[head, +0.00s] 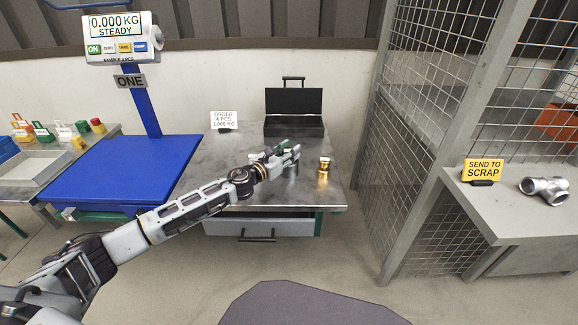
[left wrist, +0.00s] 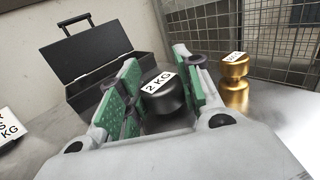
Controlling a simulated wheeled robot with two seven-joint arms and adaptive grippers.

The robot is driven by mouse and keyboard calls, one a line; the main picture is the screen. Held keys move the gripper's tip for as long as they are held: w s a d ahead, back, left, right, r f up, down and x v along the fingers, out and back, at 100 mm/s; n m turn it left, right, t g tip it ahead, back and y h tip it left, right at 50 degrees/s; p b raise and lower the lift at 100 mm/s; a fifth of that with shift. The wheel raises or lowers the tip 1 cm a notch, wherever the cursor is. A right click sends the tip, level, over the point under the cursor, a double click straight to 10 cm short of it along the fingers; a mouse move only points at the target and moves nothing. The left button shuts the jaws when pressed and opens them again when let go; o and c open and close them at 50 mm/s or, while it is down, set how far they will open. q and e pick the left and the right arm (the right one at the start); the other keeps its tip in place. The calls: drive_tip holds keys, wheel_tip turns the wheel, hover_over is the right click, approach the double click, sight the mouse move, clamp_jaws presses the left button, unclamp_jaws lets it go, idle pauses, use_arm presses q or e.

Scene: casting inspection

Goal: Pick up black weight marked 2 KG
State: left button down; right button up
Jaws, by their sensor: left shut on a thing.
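The black weight marked 2 KG (left wrist: 161,97) sits between the green-padded fingers of my left gripper (left wrist: 154,90) in the left wrist view. The gripper is shut on it. In the head view my left gripper (head: 286,156) is over the metal-topped table and mostly hides the black weight. I cannot tell whether the weight touches the table. My right gripper is in neither view.
A brass weight (head: 323,165) stands just right of my left gripper. An open black case (head: 293,112) and an order sign (head: 224,120) are behind. A blue scale platform (head: 128,168) is at left. A mesh fence (head: 412,110) bounds the right.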

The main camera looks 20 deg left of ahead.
use_arm(q)
drive_tip(key=shift+w+r, duration=0.1)
drive_tip(key=shift+r, duration=0.2)
